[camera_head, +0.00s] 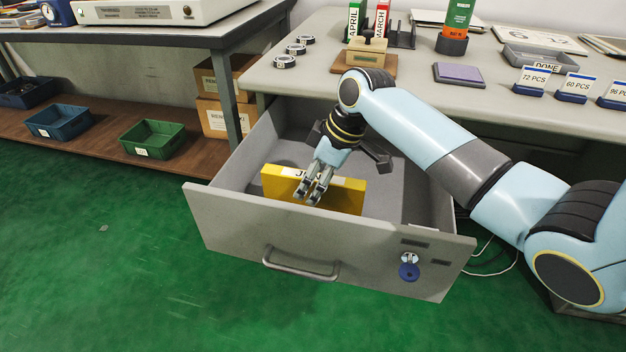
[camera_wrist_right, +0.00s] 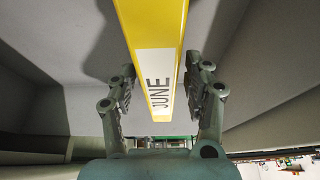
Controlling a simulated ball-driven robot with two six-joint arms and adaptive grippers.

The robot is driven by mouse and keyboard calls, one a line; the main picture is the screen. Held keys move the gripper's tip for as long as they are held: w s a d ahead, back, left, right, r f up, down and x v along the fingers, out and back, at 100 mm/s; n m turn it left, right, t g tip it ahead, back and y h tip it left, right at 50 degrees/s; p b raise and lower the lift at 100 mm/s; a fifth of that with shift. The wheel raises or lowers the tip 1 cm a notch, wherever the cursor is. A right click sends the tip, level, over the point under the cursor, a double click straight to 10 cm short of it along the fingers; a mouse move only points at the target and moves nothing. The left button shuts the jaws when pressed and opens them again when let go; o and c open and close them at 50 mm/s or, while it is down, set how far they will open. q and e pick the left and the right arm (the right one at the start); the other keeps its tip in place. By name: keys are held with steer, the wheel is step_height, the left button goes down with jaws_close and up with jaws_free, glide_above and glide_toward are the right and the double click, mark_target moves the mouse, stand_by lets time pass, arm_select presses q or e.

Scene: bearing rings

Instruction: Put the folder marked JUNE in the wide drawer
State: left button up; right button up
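The yellow folder (camera_head: 275,183) with a white label on its spine stands inside the open grey drawer (camera_head: 215,215), spine up, behind the front panel. The label reads JUNE in the right wrist view (camera_wrist_right: 158,85); in the head view my fingers cover part of it. The front panel hides the folder's bottom, so I cannot tell whether it touches the drawer floor. My right gripper (camera_head: 314,192) is at the spine, its fingers (camera_wrist_right: 161,85) on either side of the folder with a small gap showing at each side. My left gripper is out of view.
The desk (camera_head: 480,105) above holds the green APRIL folder (camera_head: 355,20), the red MARCH folder (camera_head: 381,22), a wooden stamp (camera_head: 366,52), a purple pad (camera_head: 460,75) and a DONE tray (camera_head: 545,60). Left, a shelf bears a green bin (camera_head: 152,139) and cardboard boxes (camera_head: 215,118).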

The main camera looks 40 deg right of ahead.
steer(key=shift+r, duration=0.1)
steer(key=p+v, duration=0.4)
steer(key=v, duration=0.8)
